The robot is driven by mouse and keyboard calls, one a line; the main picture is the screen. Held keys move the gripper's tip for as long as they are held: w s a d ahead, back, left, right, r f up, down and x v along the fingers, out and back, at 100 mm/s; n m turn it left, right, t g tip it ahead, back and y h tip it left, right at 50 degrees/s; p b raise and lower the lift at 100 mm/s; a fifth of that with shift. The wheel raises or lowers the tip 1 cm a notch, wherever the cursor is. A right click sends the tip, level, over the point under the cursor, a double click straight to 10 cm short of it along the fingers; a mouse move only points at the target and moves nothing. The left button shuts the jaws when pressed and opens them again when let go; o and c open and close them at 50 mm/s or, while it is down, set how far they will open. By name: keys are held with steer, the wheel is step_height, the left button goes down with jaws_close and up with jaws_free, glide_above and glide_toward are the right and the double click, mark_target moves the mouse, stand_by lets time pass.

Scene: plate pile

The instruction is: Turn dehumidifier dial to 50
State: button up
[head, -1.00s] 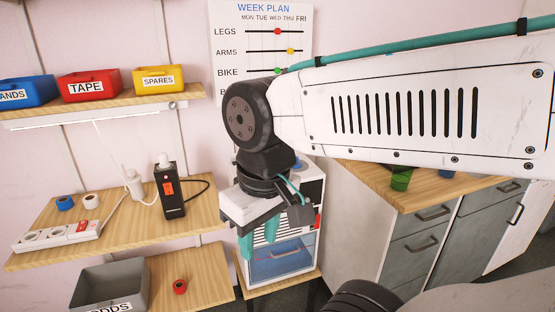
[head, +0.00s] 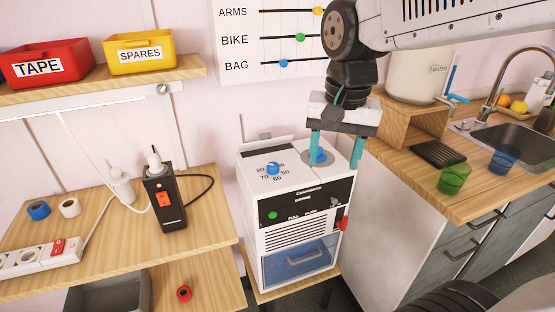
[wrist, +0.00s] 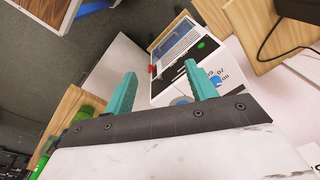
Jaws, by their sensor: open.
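The white dehumidifier (head: 247,192) stands upright on a low wooden stand, with a black front panel. On its top, at the left, is a blue dial (head: 273,168) ringed by numbers; 70, 60 and 50 are readable. A second blue knob (head: 320,155) sits on a grey disc at the top right. My gripper (head: 336,152) is open and empty, its teal fingers pointing down over the right part of the top, right of the numbered dial. I cannot tell whether a finger touches the second knob. The wrist view shows the dehumidifier (wrist: 158,88) and numbered dial (wrist: 215,82) beyond my fingers (wrist: 160,72).
A wooden shelf on the left holds a black adapter (head: 165,200) with a plug and a power strip (head: 40,258). Cabinets with a wooden counter (head: 410,190) stand close on the right, with a green cup (head: 454,180). A week-plan board (head: 265,45) hangs behind.

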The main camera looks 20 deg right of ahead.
steer(key=w+f+m, duration=0.3)
steer(key=w+m, duration=0.4)
steer(key=w, duration=0.7)
steer(key=m, duration=0.7)
glide_above(273, 165)
steer(key=shift+g, duration=0.4)
step_height(273, 165, down, 8)
steer(key=shift+f, duration=0.1)
steer(key=shift+m, duration=0.3)
step_height(273, 165, down, 8)
steer(key=shift+r, duration=0.2)
steer(key=shift+c, duration=0.4)
steer(key=c, duration=0.9)
